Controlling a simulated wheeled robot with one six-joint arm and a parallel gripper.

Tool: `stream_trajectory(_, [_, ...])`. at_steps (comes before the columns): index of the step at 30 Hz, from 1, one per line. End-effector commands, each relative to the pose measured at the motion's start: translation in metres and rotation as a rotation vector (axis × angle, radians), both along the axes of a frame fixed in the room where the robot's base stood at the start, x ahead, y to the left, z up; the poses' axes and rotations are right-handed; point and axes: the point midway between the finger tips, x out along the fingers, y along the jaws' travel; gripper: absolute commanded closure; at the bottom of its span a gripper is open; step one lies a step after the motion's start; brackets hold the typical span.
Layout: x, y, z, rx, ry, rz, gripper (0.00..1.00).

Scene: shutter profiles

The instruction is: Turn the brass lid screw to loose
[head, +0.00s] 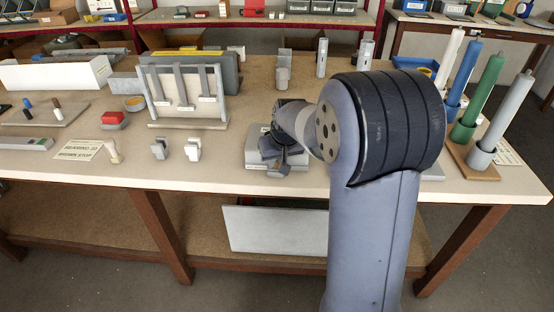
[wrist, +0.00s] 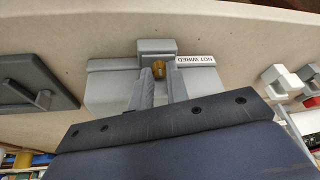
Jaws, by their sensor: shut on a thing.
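The brass lid screw (wrist: 159,70) shows in the wrist view as a small gold knob at the middle of a grey box. The grey box (wrist: 107,90) lies under my gripper and has a raised grey block behind the screw. My gripper (wrist: 160,77) has its two grey fingers on either side of the screw, shut on it. In the head view my gripper (head: 276,156) is over the same grey box (head: 259,160) near the table's front edge. My arm and gripper hide the screw there. Its turned position cannot be told.
A dark plate with a handle (wrist: 30,83) lies to the left in the wrist view. Grey and white brackets (head: 193,149) stand left of the box in the head view, and a grey upright rack (head: 222,112) stands behind them.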

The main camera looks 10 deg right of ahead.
Motion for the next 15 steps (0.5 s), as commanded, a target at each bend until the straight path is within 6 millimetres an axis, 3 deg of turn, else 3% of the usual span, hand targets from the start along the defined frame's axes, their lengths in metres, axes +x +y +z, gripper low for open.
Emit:
stream_trajectory(7, [0.0005, 0.0001, 0.0008, 0.000, -0.002, -0.001, 1.00])
stream_trajectory(8, [0.0005, 0.0001, 0.0008, 0.000, -0.002, -0.001, 0.83])
stream_trajectory(15, [0.0003, 0.0000, 0.0005, 0.000, -0.001, -0.001, 0.64])
